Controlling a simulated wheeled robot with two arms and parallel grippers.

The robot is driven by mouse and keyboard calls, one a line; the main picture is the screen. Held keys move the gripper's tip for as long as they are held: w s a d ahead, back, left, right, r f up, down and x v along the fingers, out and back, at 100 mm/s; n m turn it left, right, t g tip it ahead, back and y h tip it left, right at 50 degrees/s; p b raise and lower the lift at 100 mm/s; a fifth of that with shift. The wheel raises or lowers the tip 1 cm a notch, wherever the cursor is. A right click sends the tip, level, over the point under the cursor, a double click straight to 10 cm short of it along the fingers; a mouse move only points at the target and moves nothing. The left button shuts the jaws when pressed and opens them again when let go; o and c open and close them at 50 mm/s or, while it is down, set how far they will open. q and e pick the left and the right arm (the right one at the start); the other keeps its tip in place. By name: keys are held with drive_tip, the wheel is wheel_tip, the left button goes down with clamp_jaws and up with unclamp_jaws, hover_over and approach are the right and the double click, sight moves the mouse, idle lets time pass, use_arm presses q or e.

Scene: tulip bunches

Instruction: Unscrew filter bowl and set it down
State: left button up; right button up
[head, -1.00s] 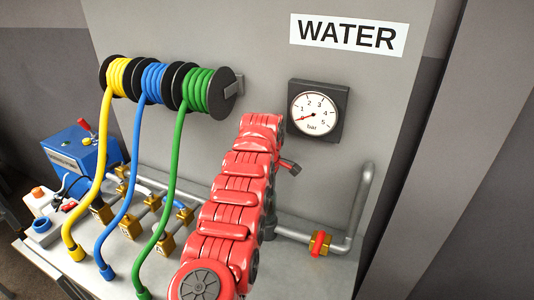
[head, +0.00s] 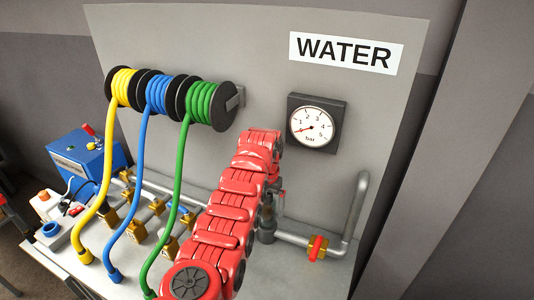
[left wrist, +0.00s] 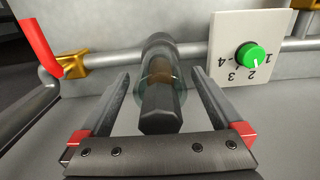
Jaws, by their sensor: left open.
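The filter bowl (left wrist: 160,108) shows in the left wrist view, a clear cup with a brownish element inside and a dark hexagonal end toward the camera. It sits on the grey pipe (left wrist: 190,52). My left gripper (left wrist: 160,80) is open, with one finger on each side of the bowl; gaps show, and I cannot tell whether either finger touches it. In the head view my red left arm hides most of this gripper (head: 279,200); a bit shows right of the arm. The bowl cannot be made out there. My right gripper is not in view.
A white dial plate with a green knob (left wrist: 250,56) is right of the bowl, and a red-handled brass valve (left wrist: 70,62) is left. In the head view, a pressure gauge (head: 312,126), hose reels (head: 160,95) and a blue box (head: 88,152) surround my arm.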

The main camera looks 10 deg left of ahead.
use_arm(q)
drive_tip(key=m+p, duration=0.1)
drive_tip(key=m, duration=0.3)
drive_tip(key=shift+r, duration=0.1)
drive_tip(key=shift+m, duration=0.5)
wheel_tip(320, 180, up, 6)
drive_tip(key=b, duration=0.3)
drive_tip(key=shift+w, duration=0.1)
wheel_tip(320, 180, up, 3)
drive_tip(key=shift+r, duration=0.15)
wheel_tip(320, 180, up, 8)
drive_tip(key=p, duration=0.8)
